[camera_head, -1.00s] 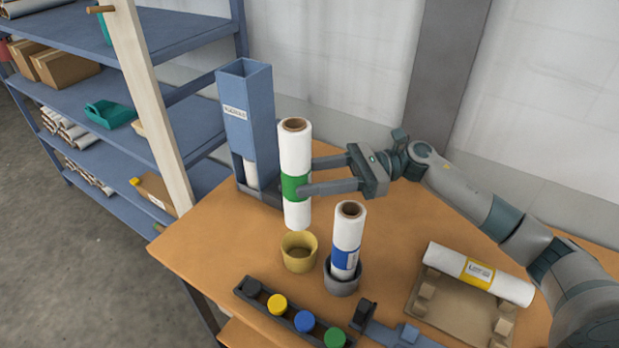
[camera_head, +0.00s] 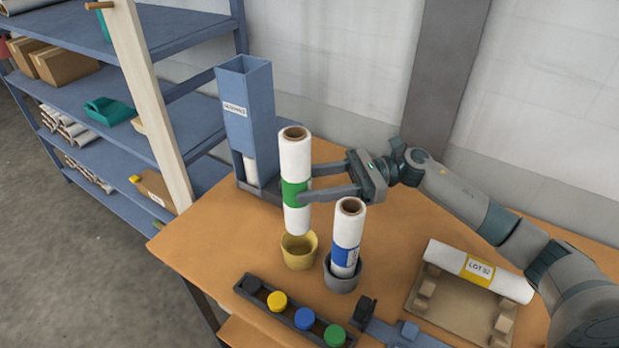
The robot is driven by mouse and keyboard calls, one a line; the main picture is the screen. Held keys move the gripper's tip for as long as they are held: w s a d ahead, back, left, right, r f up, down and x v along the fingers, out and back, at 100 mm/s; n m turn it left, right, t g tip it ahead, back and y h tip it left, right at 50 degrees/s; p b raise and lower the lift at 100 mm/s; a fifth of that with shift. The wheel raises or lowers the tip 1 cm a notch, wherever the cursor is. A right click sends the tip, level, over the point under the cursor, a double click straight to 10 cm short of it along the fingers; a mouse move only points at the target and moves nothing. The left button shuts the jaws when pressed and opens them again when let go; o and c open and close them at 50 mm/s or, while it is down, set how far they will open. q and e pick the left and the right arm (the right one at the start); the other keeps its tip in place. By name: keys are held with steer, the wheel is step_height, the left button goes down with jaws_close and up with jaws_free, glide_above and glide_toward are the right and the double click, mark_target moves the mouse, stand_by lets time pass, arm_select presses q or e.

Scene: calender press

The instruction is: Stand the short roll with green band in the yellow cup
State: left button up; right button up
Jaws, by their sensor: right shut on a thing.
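The white roll with the green band (camera_head: 296,160) is upright, with its brown core end facing up. My right gripper (camera_head: 303,183) is shut on it around the green band, coming in from the right. The yellow cup (camera_head: 299,252) stands on the table just below the roll. The roll's lower end is over the cup's back rim; I cannot tell exactly how far above it is. The inside of the cup shows in part. My left gripper is not in view.
A white roll with a blue band (camera_head: 347,235) stands in a grey cup (camera_head: 342,274) just right of the yellow cup. A blue upright dispenser (camera_head: 249,115) stands behind. A rack of coloured caps (camera_head: 293,312) lies in front. A yellow-banded roll (camera_head: 478,269) rests on a cradle (camera_head: 455,306) at right.

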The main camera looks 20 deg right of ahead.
mark_target(310, 215)
steer(key=shift+f, duration=1.75)
step_height(310, 215, down, 6)
steer(key=b, duration=0.6)
steer(key=shift+r+b, duration=0.2)
steer(key=shift+b, duration=0.2)
steer(key=o, duration=1.3)
steer(key=shift+f, duration=0.1)
